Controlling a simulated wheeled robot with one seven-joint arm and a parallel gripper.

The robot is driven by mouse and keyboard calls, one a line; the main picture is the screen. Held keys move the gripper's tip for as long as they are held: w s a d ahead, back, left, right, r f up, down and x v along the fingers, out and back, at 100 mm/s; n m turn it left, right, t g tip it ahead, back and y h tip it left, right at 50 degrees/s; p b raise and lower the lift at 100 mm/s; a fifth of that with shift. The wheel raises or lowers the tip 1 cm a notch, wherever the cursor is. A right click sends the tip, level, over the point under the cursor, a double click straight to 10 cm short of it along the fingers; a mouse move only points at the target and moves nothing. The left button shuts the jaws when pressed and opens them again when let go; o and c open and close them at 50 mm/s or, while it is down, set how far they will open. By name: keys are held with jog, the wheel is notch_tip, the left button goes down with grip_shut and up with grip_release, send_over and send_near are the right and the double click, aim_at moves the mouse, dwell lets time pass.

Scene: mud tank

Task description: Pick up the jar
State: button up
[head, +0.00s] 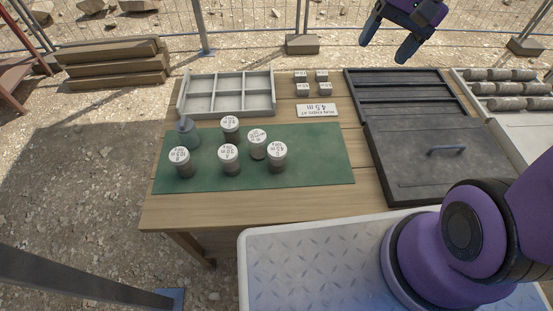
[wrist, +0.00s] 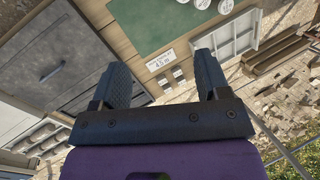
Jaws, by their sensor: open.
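Several dark grey jars with white, lettered lids stand upright on a green mat (head: 320,160): a front-left jar (head: 183,170), a front-middle jar (head: 230,167), a right jar (head: 277,163), a centre jar (head: 258,151) and a back jar (head: 230,135). Which one the task means cannot be told. My gripper (head: 386,52) is open and empty, high at the back right, apart from the jars. In the wrist view its two fingers (wrist: 162,65) are spread, and a few white lids (wrist: 170,17) show at the top edge.
A grey knobbed container (head: 189,138) stands at the mat's left. A compartment tray (head: 227,114), small blocks (head: 303,90) and a sign (head: 317,111) are behind. A dark lidded case (head: 420,165) stands right, beside core racks (head: 505,103). The mat's right end is clear.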

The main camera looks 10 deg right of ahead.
aim_at(280, 148)
jog(key=w+a+f+m+g+y, duration=0.1)
jog(key=w+a+f+m+y, duration=0.25)
jog(key=f, duration=0.85)
jog(key=w+a+f+m+y, duration=0.25)
jog(key=f+m, duration=0.25)
jog(key=f, duration=0.6)
jog(key=w+a+f+m+g+y, duration=0.1)
jog(key=w+a+f+m+y, duration=0.25)
jog(key=f, duration=0.85)
jog(key=shift+m+y, duration=0.25)
jog(key=shift+m, duration=0.35)
jog(key=x, duration=0.6)
jog(key=s+x, duration=0.1)
jog(key=x, duration=0.3)
jog(key=shift+d, duration=0.1)
jog(key=c, duration=0.9)
